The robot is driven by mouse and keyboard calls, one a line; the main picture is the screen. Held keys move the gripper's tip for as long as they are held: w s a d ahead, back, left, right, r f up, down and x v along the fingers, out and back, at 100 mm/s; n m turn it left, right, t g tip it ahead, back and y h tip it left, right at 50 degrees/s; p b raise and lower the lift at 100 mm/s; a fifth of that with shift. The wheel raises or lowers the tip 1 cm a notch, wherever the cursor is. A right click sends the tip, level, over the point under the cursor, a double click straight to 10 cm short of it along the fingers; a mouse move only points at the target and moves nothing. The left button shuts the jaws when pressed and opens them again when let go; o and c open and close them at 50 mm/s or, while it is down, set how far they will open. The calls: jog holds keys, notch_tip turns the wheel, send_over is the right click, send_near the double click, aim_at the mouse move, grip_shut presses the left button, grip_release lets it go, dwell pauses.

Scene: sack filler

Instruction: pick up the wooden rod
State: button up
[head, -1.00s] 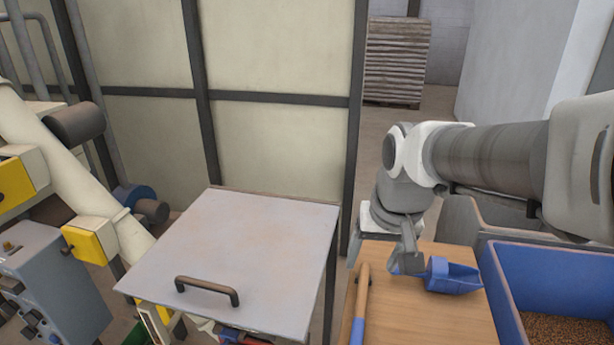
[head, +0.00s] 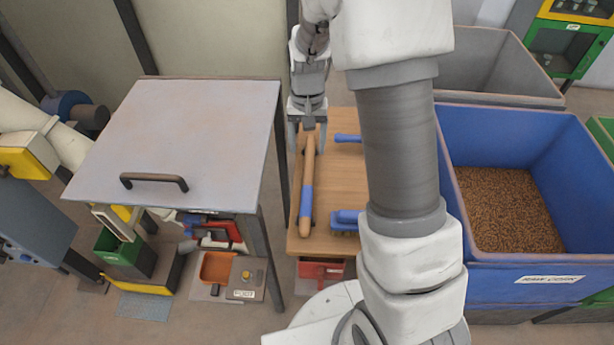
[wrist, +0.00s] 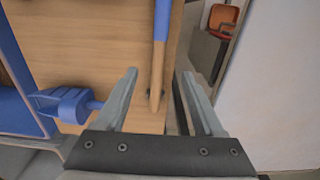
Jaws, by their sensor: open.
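The wooden rod (head: 308,170) lies lengthwise near the left edge of the wooden table, with a blue band on its nearer half. My gripper (head: 307,135) is open at the rod's far end, with a finger on each side of it. In the wrist view, the rod (wrist: 158,60) runs between the two spread fingertips of my gripper (wrist: 158,74). Its bare end reaches back between the fingers, and I see a gap on both sides. I cannot tell how high the fingers are above the table.
A blue scoop (wrist: 70,105) lies on the wooden table (head: 335,180) right of the rod in the head view. A blue brush (head: 345,220) lies nearer. A grey lidded cabinet (head: 180,130) stands close on the left, a blue grain bin (head: 545,290) on the right.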

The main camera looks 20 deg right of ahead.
send_over(308, 181)
jog(key=f, duration=0.7)
jog(key=shift+w+f, duration=0.15)
jog(key=shift+w, duration=0.1)
jog(key=shift+s+f, duration=0.2)
jog(key=shift+f, duration=2.5)
grip_shut()
